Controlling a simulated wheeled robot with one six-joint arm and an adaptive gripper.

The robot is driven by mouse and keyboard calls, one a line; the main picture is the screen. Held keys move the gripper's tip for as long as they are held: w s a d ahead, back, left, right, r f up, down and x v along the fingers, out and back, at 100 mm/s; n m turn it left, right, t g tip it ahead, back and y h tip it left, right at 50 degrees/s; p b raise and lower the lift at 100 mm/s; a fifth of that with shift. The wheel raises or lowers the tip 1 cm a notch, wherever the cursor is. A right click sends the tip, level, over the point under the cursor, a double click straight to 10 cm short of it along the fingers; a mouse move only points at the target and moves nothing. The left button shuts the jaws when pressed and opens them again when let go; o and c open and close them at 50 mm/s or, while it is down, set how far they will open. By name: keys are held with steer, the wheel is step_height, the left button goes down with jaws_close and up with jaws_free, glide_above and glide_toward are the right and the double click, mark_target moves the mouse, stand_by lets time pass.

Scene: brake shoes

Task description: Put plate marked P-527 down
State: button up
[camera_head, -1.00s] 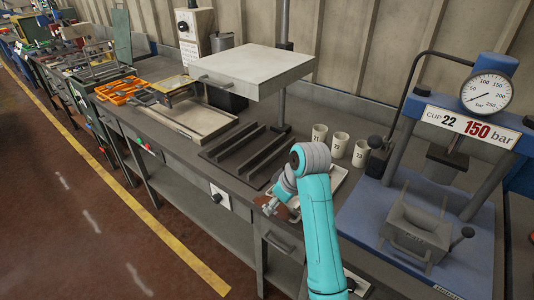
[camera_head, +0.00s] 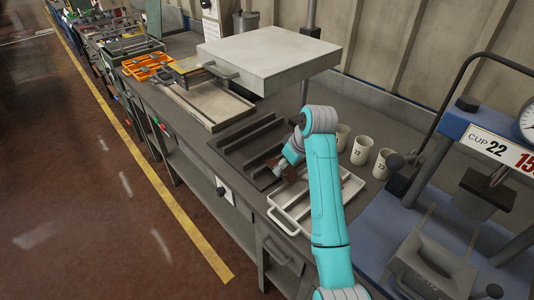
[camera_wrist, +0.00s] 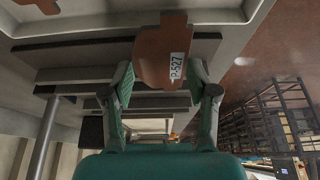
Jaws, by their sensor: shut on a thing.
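My gripper (camera_head: 281,170) is at the near right end of the dark ridged rack (camera_head: 228,139), by the far edge of the white tray (camera_head: 291,229). In the wrist view my gripper (camera_wrist: 163,76) is shut on the reddish-brown plate marked P-527 (camera_wrist: 151,52), with a finger at each side. The plate's white label faces the wrist camera. Dark ridges show behind it; I cannot tell whether the plate touches them. In the head view the plate is mostly hidden. Another reddish-brown piece (camera_wrist: 47,5) shows at the wrist view's top left edge.
White numbered cups (camera_head: 361,151) stand right of the rack. A raised pale slab (camera_head: 270,52) hangs over the bench behind it. A blue press (camera_head: 446,235) is at the right. An open pale tray (camera_head: 212,103) and orange holder (camera_head: 147,66) lie farther left.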

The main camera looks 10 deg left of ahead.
mark_target(275, 163)
steer(key=w+a, duration=0.3)
steer(key=a, duration=0.1)
steer(key=shift+w+a, duration=0.35)
steer(key=shift+a, duration=0.05)
steer(key=shift+w+a+f, duration=0.25)
steer(key=shift+w+a, duration=0.25)
steer(key=shift+a, duration=0.15)
steer(key=shift+w+a+f, duration=0.2)
steer(key=shift+w+a, duration=0.25)
steer(key=shift+a, duration=0.15)
steer(key=shift+f, duration=0.25)
steer(key=o, duration=1.4)
steer(key=shift+f, duration=0.15)
steer(key=v, duration=1.2)
